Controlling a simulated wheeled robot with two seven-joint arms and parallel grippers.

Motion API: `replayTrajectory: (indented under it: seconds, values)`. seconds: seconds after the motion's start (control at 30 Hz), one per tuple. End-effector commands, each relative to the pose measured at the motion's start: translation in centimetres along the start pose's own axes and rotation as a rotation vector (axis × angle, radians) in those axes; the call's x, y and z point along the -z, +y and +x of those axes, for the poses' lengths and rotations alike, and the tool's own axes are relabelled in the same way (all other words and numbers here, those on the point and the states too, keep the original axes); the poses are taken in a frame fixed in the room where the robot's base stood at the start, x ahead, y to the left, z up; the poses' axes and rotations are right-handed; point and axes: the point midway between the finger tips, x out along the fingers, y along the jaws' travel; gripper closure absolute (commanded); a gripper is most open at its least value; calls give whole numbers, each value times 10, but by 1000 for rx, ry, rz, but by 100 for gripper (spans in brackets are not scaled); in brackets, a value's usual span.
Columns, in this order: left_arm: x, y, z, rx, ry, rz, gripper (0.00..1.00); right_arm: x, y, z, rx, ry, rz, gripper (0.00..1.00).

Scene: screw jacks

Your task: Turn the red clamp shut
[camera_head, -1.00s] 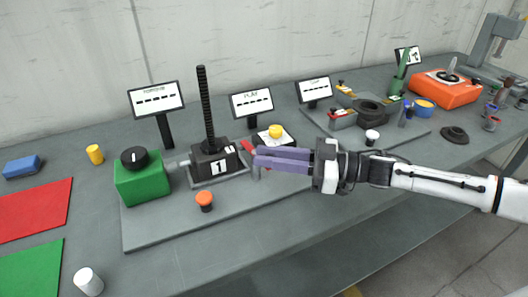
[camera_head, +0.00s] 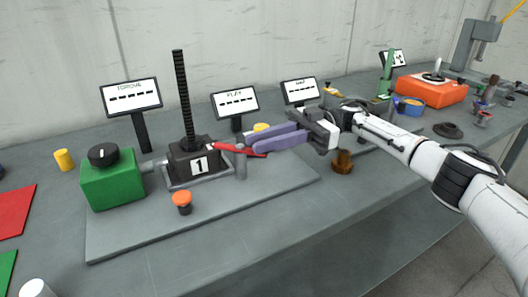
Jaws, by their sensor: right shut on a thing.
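The red clamp (camera_head: 227,148) is a thin lever at the right side of the black screw jack (camera_head: 192,158), which bears a "1" label and a tall threaded rod. The lever points right, above a grey upright post (camera_head: 241,166). My right gripper (camera_head: 251,142), with purple fingers, comes in from the right and is shut on the lever's outer part; the fingers partly hide it. My left gripper is not in view.
A green box (camera_head: 112,184) with a black knob stands left of the jack. An orange button (camera_head: 182,199) stands in front of it on the grey plate (camera_head: 240,205). Small signs stand behind. A brown cylinder (camera_head: 343,162) stands below my right arm.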

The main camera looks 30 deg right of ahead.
Motion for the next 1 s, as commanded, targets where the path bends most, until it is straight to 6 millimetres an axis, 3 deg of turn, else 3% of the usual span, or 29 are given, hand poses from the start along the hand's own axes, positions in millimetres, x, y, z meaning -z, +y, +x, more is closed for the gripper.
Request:
replayTrajectory:
  seconds: [0.53,0.57,0.67,1.0]
  values:
    - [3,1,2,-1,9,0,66,-1,0,2,25,-1,1,100]
    - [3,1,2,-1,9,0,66,-1,0,2,24,-1,1,79]
    - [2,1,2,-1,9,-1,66,-1,0,1,24,-1,0,63]
    - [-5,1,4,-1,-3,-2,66,-1,0,-5,17,0,0,63]
